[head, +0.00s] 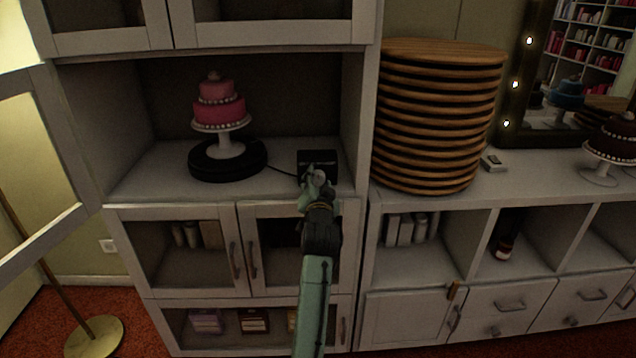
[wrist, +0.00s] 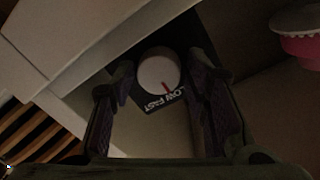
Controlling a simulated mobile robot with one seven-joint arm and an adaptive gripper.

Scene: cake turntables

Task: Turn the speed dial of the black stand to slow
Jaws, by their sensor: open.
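The black stand (head: 240,168) is a round turntable on the cabinet shelf, bearing a pink tiered cake on a white pedestal. A thin cable links it to a black control box (head: 317,158) at the shelf's right. The white round speed dial (wrist: 158,73) shows in the wrist view on the box's black face, with a red mark pointing towards the printed label (wrist: 163,101). The label appears upside down as "LOW FAST", its first letter hidden. My gripper (head: 318,180) is in front of the box. In the wrist view its open fingers (wrist: 158,82) flank the dial; contact cannot be told.
The cabinet's side wall (head: 357,110) stands close to the right of the box. A tall stack of wooden boards (head: 437,120) is beyond it. An open cabinet door (head: 40,170) is at the left. The shelf between turntable and box holds only the cable.

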